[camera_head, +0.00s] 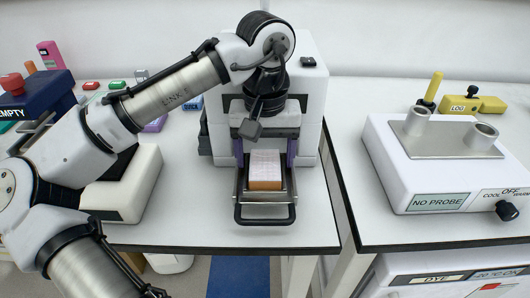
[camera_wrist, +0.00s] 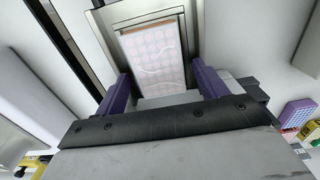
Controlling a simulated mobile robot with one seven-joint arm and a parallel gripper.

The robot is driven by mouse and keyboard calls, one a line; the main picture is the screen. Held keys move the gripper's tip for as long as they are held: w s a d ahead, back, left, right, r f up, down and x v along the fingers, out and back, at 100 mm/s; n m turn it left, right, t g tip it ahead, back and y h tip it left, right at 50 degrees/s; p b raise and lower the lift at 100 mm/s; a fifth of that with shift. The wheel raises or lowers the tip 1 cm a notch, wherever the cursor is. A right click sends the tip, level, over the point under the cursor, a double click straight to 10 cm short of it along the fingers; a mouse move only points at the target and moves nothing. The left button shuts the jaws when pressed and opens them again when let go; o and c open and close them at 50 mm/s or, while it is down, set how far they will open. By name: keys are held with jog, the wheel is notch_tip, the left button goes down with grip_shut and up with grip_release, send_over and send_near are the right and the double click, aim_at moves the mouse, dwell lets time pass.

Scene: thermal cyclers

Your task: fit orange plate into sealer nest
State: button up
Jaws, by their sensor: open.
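The orange plate (camera_head: 265,184) has a pale top with rows of round wells and an orange front side. It sits in the sealer's pulled-out drawer nest (camera_head: 240,198), in front of the white sealer (camera_head: 310,110). In the wrist view, the plate's top (camera_wrist: 155,55) lies within the nest's metal frame (camera_wrist: 102,18); I cannot tell whether it is fully down. My gripper (camera_head: 264,158) is open, its purple fingers apart on either side of the plate's rear end. The wrist view shows the fingers (camera_wrist: 163,88) with a gap between them and no visible grip on the plate.
A black drawer handle (camera_head: 265,222) sticks out toward the bench's front edge. To the right, across a gap between benches, stands a white device labelled NO PROBE (camera_head: 400,165) with two metal cups. A white device (camera_head: 135,185) lies left, under my arm.

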aim_at(265, 160)
notch_tip(265, 160, up, 12)
jog(key=shift+r+p, duration=0.15)
jog(key=shift+p, duration=0.2)
dwell(0.4)
